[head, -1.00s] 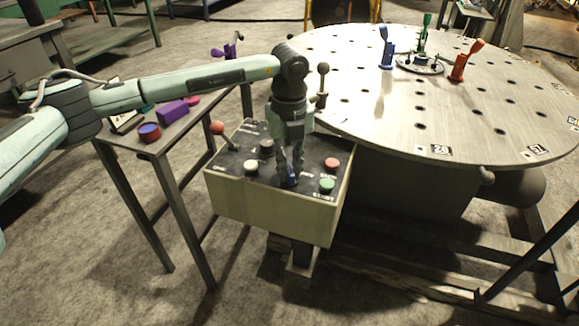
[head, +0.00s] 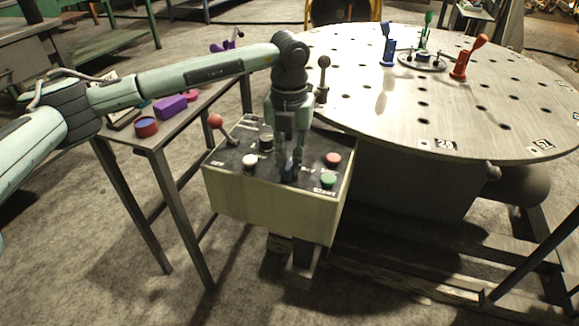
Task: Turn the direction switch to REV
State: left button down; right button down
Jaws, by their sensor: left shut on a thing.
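The control box (head: 262,205) stands in front of the round table, with a dark panel on its top. My left gripper (head: 289,172) points down at the middle of the panel, between the white button (head: 250,161) and the green button (head: 328,180). Its fingers are shut on the direction switch, which they hide almost wholly. I cannot read the switch's position or its labels. My right gripper is not in view.
A red-knobbed lever (head: 216,122), a black knob (head: 265,142) and a red button (head: 333,159) are close around the gripper. A dark-knobbed lever (head: 323,64) stands behind. The round table (head: 390,125) lies to the right, a side table (head: 185,127) to the left.

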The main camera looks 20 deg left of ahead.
aim_at(288, 163)
pick_arm(q)
jog(key=m+b, duration=0.2)
jog(key=m, duration=0.3)
jog(key=shift+f, duration=0.1)
jog(key=shift+m+b, duration=0.8)
jog(key=shift+m, duration=1.1)
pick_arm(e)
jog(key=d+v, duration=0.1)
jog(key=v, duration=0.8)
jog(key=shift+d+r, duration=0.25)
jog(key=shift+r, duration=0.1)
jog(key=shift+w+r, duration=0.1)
pick_arm(q)
jog(key=c, duration=1.5)
grip_release()
jog(key=shift+c, duration=0.2)
jog(key=shift+r, duration=0.25)
notch_tip(288, 163, up, 12)
jog(key=shift+a+f, duration=0.1)
jog(key=shift+f, duration=0.05)
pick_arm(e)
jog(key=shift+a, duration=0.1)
